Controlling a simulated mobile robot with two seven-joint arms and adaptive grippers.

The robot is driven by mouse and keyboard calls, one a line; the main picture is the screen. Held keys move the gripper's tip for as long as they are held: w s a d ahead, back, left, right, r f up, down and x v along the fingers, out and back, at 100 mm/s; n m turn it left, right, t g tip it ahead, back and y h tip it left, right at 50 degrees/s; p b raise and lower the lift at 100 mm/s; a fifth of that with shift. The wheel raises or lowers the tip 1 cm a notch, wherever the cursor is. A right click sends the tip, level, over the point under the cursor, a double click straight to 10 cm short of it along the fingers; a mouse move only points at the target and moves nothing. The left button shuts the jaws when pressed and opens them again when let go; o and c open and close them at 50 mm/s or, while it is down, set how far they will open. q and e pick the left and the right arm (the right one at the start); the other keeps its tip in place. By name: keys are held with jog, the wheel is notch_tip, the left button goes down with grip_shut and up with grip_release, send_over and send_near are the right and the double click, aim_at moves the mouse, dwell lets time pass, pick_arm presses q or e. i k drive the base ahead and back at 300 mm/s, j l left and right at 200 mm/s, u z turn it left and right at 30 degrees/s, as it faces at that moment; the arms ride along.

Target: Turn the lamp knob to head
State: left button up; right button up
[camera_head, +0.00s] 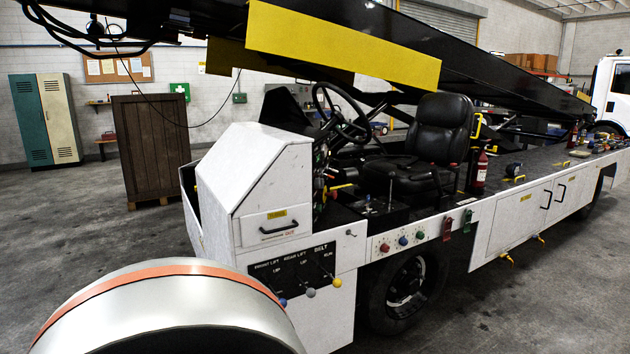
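The lamp knob cannot be told apart for sure at this size. The belt loader (262,190) has a dark dashboard (320,172) with small coloured controls behind the steering wheel (341,112). No "head" marking is readable. A black lever panel (297,272) reads front lift, rear lift and belt. Neither of my grippers is in view.
A black seat (437,130) stands behind the wheel. The raised boom with a yellow panel (340,45) hangs over the cab. A fire extinguisher (481,169) stands behind the seat. Grey floor (75,225) is free at left, before a brown cabinet (150,145) and lockers (45,118).

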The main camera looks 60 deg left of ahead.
aim_at(318, 182)
jog(key=u, duration=0.45)
jog(key=i+l+u, duration=0.1)
jog(key=u, duration=0.3)
jog(key=l+u, duration=0.15)
jog(key=u, duration=1.15)
jog(key=i+l, duration=0.3)
jog(key=i+l+u, duration=0.15)
jog(key=i+l, duration=0.35)
jog(key=l, duration=0.25)
jog(key=i+l+u, duration=0.1)
jog(key=i+l, duration=0.15)
jog(key=i+l+u, duration=0.1)
jog(key=i+l, duration=0.15)
jog(key=l, duration=0.25)
jog(key=i+l, duration=0.25)
jog(key=l, duration=0.15)
jog(key=i+l+u, duration=0.1)
jog(key=i+l, duration=0.15)
jog(key=l, duration=0.15)
